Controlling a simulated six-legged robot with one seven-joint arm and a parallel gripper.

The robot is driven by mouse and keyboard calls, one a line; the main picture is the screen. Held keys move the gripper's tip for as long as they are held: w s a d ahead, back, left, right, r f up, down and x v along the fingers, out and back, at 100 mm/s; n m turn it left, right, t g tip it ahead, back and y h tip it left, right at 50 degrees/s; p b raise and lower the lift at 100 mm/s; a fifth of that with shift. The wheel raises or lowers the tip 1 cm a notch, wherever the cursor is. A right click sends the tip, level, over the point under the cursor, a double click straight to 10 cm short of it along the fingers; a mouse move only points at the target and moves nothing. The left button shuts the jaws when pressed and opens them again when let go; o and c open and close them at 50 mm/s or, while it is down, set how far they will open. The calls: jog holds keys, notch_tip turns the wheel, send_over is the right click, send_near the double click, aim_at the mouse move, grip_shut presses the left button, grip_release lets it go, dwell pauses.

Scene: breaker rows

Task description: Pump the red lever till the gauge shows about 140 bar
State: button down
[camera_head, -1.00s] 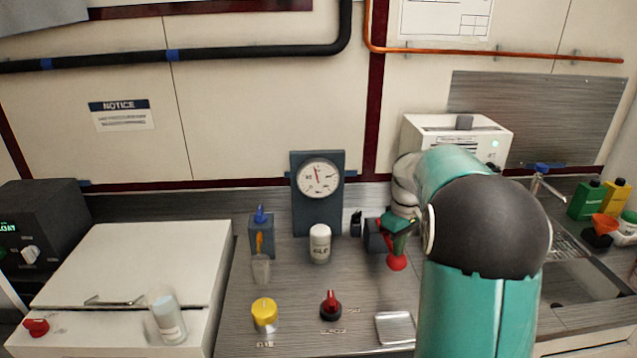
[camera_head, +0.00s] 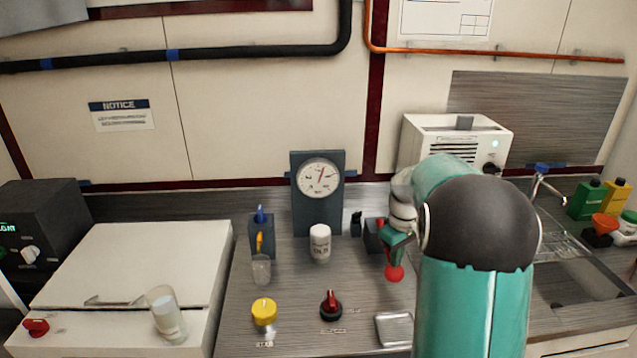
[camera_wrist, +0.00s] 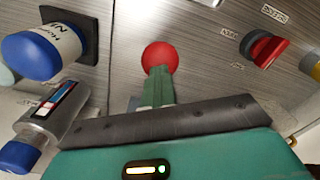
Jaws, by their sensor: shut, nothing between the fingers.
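The red lever's round knob (camera_head: 394,273) is low in front of its dark pump block (camera_head: 374,236), right of the gauge. It also shows as a red ball (camera_wrist: 160,57) in the wrist view. My gripper (camera_head: 390,258) is shut with nothing in it, just above and behind the knob. In the wrist view its closed fingers (camera_wrist: 157,85) end at the ball; I cannot tell whether they press on it. The round white gauge (camera_head: 320,178) is on a blue-grey upright panel, its red needle pointing up and slightly right. Its numbers are too small to read.
A white-capped bottle (camera_head: 320,243), a yellow knob (camera_head: 264,312) and a red-and-black knob (camera_head: 331,305) are left of the lever. A metal tray (camera_head: 395,328) lies in front. A white box (camera_head: 455,143) stands behind my arm.

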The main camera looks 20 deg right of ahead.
jog(key=shift+r, duration=0.15)
notch_tip(320, 180, up, 8)
dwell(0.7)
dwell(0.8)
jog(key=shift+f, duration=3.55)
jog(key=shift+w, duration=0.1)
jog(key=shift+r, duration=0.1)
notch_tip(320, 180, up, 7)
